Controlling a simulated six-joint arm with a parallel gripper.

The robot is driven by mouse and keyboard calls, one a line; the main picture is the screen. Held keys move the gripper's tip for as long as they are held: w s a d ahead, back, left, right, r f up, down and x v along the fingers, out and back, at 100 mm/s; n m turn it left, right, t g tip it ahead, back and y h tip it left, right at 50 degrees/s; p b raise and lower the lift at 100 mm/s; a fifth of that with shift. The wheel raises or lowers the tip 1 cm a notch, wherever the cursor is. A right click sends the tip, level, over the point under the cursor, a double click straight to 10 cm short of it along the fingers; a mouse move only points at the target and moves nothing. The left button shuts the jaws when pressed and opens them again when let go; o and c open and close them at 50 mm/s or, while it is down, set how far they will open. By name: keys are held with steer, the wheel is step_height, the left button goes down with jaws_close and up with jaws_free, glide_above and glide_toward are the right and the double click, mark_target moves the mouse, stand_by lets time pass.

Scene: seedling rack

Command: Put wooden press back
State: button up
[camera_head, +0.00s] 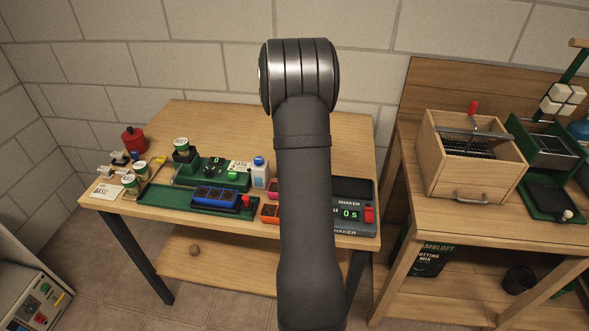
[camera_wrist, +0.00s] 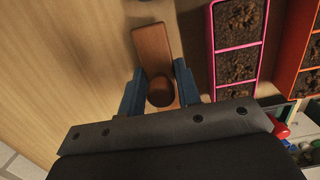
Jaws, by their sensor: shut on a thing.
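The wooden press (camera_wrist: 152,47) is a reddish-brown flat block with a round knob, seen in the wrist view. My gripper (camera_wrist: 160,92) is shut on the press at its knob, one dark blue finger on each side. The press is over bare light wood of the table; I cannot tell whether it touches the wood. In the head view my arm hides the gripper and the press. I cannot make out a marked place for the press.
Soil-filled trays with a pink rim (camera_wrist: 212,50) and an orange rim (camera_wrist: 286,70) lie right of the press. In the head view a blue cell tray (camera_head: 214,197) sits in a green tray (camera_head: 150,207), and a shaker (camera_head: 353,228) stands right of my arm.

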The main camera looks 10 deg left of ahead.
steer(key=shift+f, duration=0.45)
steer(key=o, duration=1)
steer(key=r, duration=0.5)
steer(key=a+r, duration=0.1)
steer(key=r, duration=0.5)
steer(key=a+r, duration=0.1)
steer(key=r, duration=0.5)
steer(key=shift+r, duration=0.15)
steer(key=f, duration=0.5)
steer(key=d+f, duration=0.1)
steer(key=f, duration=0.5)
steer(key=d+f, duration=0.1)
steer(key=f, duration=0.5)
steer(key=shift+f, duration=0.2)
steer(key=shift+r, duration=0.15)
